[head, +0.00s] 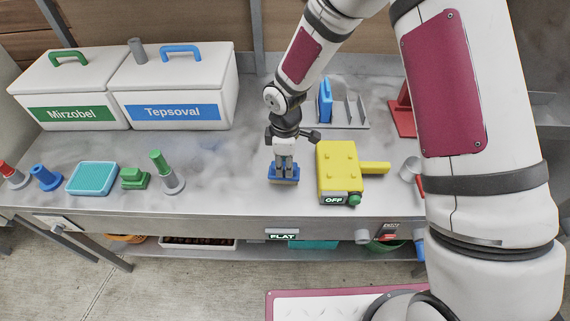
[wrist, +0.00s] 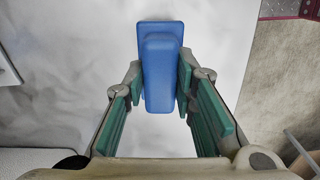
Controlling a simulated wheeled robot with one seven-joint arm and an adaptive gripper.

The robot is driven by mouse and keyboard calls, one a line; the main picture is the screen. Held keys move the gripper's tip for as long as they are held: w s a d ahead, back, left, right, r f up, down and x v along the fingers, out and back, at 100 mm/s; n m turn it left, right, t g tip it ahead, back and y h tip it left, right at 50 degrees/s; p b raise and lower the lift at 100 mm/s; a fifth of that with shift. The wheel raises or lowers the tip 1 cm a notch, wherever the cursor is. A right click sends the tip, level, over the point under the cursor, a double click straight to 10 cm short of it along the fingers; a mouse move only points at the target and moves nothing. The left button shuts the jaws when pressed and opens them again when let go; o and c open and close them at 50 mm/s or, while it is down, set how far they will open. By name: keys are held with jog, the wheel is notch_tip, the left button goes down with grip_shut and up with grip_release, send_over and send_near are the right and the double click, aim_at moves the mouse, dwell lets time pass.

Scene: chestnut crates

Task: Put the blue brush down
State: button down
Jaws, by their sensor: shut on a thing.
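The blue brush (head: 284,175) is in my gripper (head: 285,168), low over the front middle of the metal bench (head: 225,172). In the wrist view the brush (wrist: 160,68) is a blue block with a narrower raised grip, and the green-padded fingers of my gripper (wrist: 163,85) are shut on that grip from both sides. In the head view a tan strip shows along the brush's underside. I cannot tell whether the underside touches the bench top.
A yellow device (head: 338,168) marked OFF stands just right of the brush. A green brush-like block (head: 134,178), a teal sponge-like tray (head: 92,178) and a green-topped post (head: 166,172) stand left. Bins labelled Mirzobel (head: 66,113) and Tepsoval (head: 176,112) stand behind. Bench left of the brush is clear.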

jog(key=c, duration=1.3)
grip_release()
jog(key=shift+f, duration=0.1)
jog(key=shift+f, duration=0.2)
notch_tip(320, 180, up, 14)
jog(key=f+b, duration=0.1)
jog(key=b, duration=0.1)
jog(key=s+d+r+m+t+h, duration=0.1)
jog(key=s+d+r+m, duration=0.25)
jog(key=d+r, duration=0.35)
jog(key=s+d+r+m+t, duration=0.2)
jog(key=s+d+r+m, duration=0.15)
jog(key=r, duration=0.55)
jog(key=s+d+r+m+t, duration=0.1)
jog(key=s+d+r+m, duration=0.1)
jog(key=s+m, duration=0.1)
jog(key=s+d+r+m, duration=0.2)
jog(key=s+d+m, duration=0.1)
jog(key=s, duration=0.2)
jog(key=s+d+r+m+t+y, duration=0.1)
jog(key=s+d+r+m, duration=0.1)
jog(key=s+m, duration=0.1)
jog(key=shift+s+d+r+m+t, duration=0.1)
jog(key=shift+s+d+m+t, duration=0.1)
jog(key=shift+s, duration=0.25)
jog(key=shift+s+d+r+m+t, duration=0.1)
jog(key=shift+s+m, duration=0.1)
jog(key=shift+s, duration=0.25)
